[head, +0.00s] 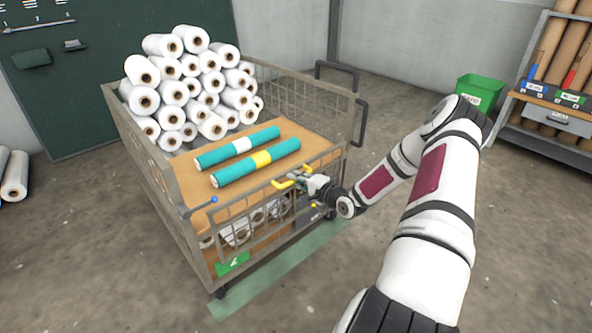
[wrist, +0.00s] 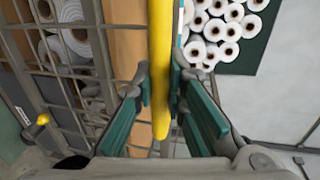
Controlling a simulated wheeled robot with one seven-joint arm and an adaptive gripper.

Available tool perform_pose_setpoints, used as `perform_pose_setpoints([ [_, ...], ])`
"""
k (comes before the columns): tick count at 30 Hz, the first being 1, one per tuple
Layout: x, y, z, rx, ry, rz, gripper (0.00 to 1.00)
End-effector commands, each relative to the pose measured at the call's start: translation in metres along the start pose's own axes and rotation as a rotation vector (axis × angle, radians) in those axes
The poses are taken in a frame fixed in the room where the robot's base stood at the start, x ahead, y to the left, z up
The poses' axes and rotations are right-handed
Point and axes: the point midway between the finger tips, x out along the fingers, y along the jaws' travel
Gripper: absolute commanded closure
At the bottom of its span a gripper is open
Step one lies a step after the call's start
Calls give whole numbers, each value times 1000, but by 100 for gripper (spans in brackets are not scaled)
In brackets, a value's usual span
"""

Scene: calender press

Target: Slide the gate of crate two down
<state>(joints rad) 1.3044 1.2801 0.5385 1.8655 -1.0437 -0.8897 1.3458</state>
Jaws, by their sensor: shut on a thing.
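The crate (head: 193,222) is a grey wire cage on wheels with a green tag (head: 232,263) low on its near side; the mark on the tag is too small to read surely. Its near side has a wire gate (head: 325,172) with a yellow handle (head: 284,184) at the upper edge. My gripper (head: 304,182) is at this handle, reaching in from the right. In the wrist view the yellow handle (wrist: 160,118) runs between the two green-padded fingers of my gripper (wrist: 161,84), which are shut on it. The gate's wires (wrist: 75,75) show at left there.
Two teal rolls (head: 255,158) lie on a brown board (head: 190,183) in the crate, with stacked white rolls (head: 185,90) behind. A blue-tipped lever (head: 204,204) juts from the left corner. A green bin (head: 480,92) and shelf stand at right. The floor in front is clear.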

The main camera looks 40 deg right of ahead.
Motion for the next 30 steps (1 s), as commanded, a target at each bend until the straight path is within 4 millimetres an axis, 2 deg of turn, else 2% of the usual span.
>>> perform_pose_setpoints([
  [1,2,15,0,2,0,3,100],
  [7,6,35,0,1,0,3,100],
  [21,7,39,0,1,1,3,100],
  [22,7,39,0,1,1,3,84],
  [24,7,39,0,1,1,2,68],
  [30,8,38,0,0,0,1,67],
])
